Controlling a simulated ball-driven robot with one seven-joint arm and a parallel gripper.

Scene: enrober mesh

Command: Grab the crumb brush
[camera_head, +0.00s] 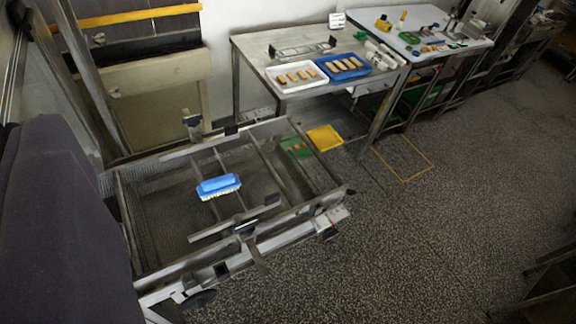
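A blue brush with pale yellowish bristles (218,186), which looks like the crumb brush, lies on the metal frame and mesh bed (165,205) at the left centre. Its blue back faces up and its bristles show along the near side. Nothing is holding it. My gripper is not visible in this view, so I cannot see whether it is open or shut.
A steel table (262,52) bears a white tray (283,91) and a blue tray (326,78), both with brown bars. A second table (455,38) holds small items. A yellow tray (325,138) is low behind the frame. Open speckled floor (430,230) fills the right.

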